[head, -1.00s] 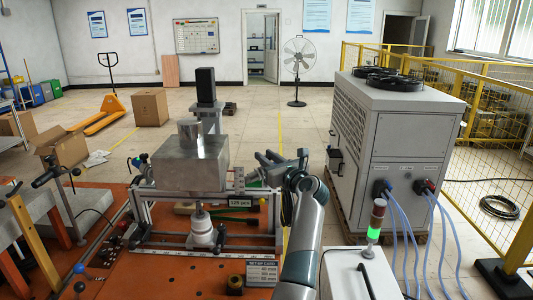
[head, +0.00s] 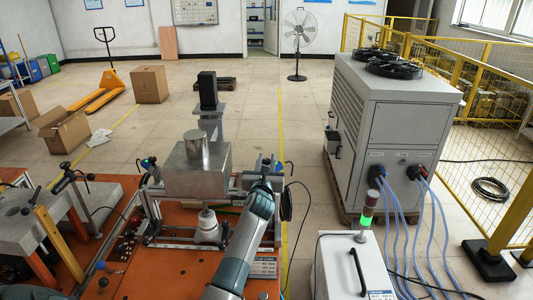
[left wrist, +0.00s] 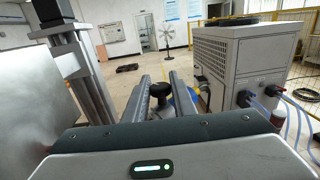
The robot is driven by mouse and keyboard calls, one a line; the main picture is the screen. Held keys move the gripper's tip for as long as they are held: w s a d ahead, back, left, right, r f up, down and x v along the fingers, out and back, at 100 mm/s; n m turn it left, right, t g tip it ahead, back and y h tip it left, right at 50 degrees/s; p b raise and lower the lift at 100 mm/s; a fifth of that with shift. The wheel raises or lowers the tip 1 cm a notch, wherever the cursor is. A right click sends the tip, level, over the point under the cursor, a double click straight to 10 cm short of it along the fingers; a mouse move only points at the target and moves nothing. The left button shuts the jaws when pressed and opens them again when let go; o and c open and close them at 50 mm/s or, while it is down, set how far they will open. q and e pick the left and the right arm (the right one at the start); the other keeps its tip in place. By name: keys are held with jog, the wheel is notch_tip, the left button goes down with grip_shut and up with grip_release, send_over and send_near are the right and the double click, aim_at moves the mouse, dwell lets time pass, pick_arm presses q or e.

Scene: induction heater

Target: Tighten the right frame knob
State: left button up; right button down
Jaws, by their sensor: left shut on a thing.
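The right frame knob (left wrist: 160,89) is a dark round knob in the left wrist view. It sits between the two grey fingers of my left gripper (left wrist: 158,98), which is shut on it. In the head view my left gripper (head: 267,178) is at the right end of the metal frame (head: 165,241), and my own wrist hides the knob and most of the fingers. The metal block (head: 197,178) with a cylinder on top stands on the frame left of my gripper. My right gripper is not in view.
A white-grey fitting (head: 207,226) stands under the block. A dark-topped column (head: 208,92) rises behind it. The grey chiller (head: 385,125) with blue hoses and a signal lamp (head: 370,205) stand to the right. A black cable (head: 290,201) hangs beside my gripper.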

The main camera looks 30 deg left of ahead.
pick_arm(q)
jog(key=shift+m+t+h, duration=0.7)
jog(key=shift+m+h, duration=0.3)
jog(key=shift+h, duration=0.4)
jog(key=o, duration=1)
jog(key=shift+d, duration=0.1)
